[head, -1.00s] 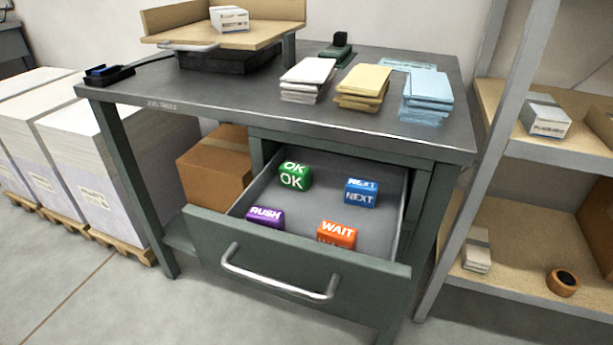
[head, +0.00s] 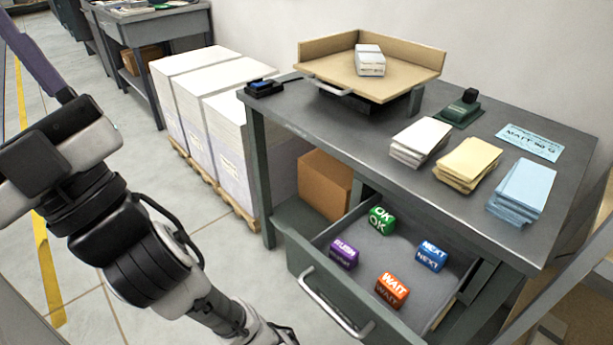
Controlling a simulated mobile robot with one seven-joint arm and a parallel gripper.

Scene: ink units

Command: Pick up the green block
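The green block (head: 380,219), marked OK, sits at the back left inside the open drawer (head: 318,240) of the grey desk. A purple block (head: 343,253) marked RUSH is in front of it to the left. An orange block (head: 392,290) marked WAIT is near the drawer front. A blue block (head: 432,255) marked NEXT is to the right. My arm enters from the left and runs down to the bottom edge, left of the drawer. My gripper's fingers are not visible.
The desk top (head: 385,133) above the drawer holds white, yellow and blue paper stacks (head: 522,190) and a wooden tray stand (head: 400,75). The drawer handle (head: 335,305) sticks out in front. A cardboard box (head: 325,185) and tall paper stacks (head: 230,140) stand left of the drawer.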

